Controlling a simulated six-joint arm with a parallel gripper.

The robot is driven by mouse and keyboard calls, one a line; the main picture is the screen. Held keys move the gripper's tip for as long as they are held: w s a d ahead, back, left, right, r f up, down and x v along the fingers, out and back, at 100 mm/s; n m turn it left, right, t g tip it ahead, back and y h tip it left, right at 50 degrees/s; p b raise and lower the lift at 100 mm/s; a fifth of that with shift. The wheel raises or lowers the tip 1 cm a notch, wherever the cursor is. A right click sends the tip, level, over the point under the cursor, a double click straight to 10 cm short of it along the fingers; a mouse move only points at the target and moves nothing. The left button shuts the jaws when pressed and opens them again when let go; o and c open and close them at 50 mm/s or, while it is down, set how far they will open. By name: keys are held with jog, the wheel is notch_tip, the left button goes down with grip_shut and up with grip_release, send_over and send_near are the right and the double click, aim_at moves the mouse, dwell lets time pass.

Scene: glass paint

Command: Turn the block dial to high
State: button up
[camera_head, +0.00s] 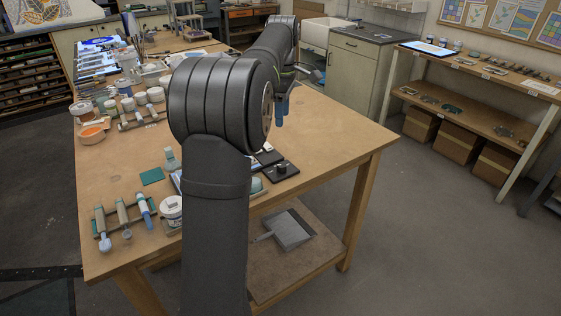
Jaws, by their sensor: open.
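A black block (288,178) with a dark round knob (281,168) on top lies on the wooden table, just right of my arm's column. It looks like the block dial. Any markings and the knob's setting are too small to read. My gripper (281,112) shows only in part beyond my large dark arm joint, at the arm's far end. It points down with a blue tip, behind and above the dial in the picture, and apart from it. The jaws are open, and no held thing can be made out. My arm may hide part of the block's surroundings.
A small dark item with a white part (267,150) lies just behind the dial. A rack of tools (123,218), a white jar (171,212) and a teal square (151,177) are at the table's front left. The table's right side (335,140) is clear.

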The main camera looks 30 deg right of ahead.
aim_at(282, 165)
notch_tip(282, 165, down, 17)
jog(key=shift+f, duration=0.1)
dwell(0.3)
jog(key=c, duration=1)
